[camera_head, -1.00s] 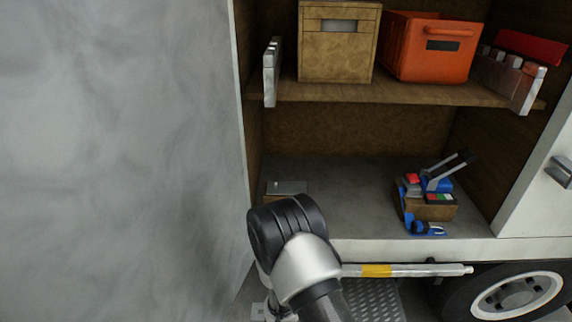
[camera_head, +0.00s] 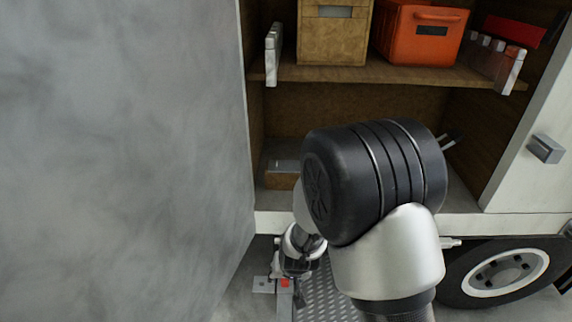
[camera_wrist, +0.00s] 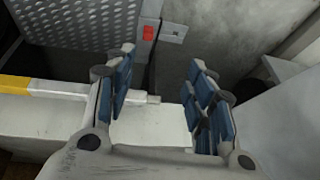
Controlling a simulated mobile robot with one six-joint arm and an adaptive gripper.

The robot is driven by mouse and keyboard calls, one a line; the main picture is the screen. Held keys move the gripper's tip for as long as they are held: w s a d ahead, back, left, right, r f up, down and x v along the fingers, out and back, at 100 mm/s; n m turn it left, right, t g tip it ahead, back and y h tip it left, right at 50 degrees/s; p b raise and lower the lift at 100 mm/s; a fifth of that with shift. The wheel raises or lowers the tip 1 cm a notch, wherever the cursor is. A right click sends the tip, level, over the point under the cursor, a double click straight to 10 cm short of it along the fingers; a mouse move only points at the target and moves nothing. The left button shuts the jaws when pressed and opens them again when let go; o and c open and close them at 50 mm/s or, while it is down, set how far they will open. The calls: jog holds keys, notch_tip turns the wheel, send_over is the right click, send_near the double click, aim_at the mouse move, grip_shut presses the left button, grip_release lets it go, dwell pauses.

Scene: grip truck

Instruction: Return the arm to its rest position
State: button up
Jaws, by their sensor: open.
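My gripper (camera_wrist: 160,100) shows in the wrist view with its blue-padded fingers spread apart and nothing between them. It points down past the white bar with a yellow band (camera_wrist: 14,84) and the metal tread plate (camera_wrist: 85,22). In the head view my arm fills the middle, its large black joint in front of the truck's lower compartment. The wrist hangs below the compartment floor, near the tread plate (camera_head: 330,292). The gripper's fingers are mostly hidden there.
The truck's shelf (camera_head: 385,72) holds a brown box (camera_head: 334,48) and an orange crate (camera_head: 418,40). A grey panel (camera_head: 115,150) stands close on the left. A wheel (camera_head: 502,272) is at lower right.

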jog(key=w+d+v, duration=0.1)
jog(key=d+v, duration=0.1)
jog(key=v, duration=1.2)
jog(key=s+d+r, duration=0.5)
jog(key=s+r, duration=0.2)
jog(key=s, duration=0.3)
jog(key=s+d+r+h, duration=0.1)
jog(key=s+d+r, duration=0.4)
jog(key=s, duration=0.5)
notch_tip(320, 180, up, 2)
jog(key=shift+s+d+r, duration=0.2)
jog(key=shift+d, duration=0.1)
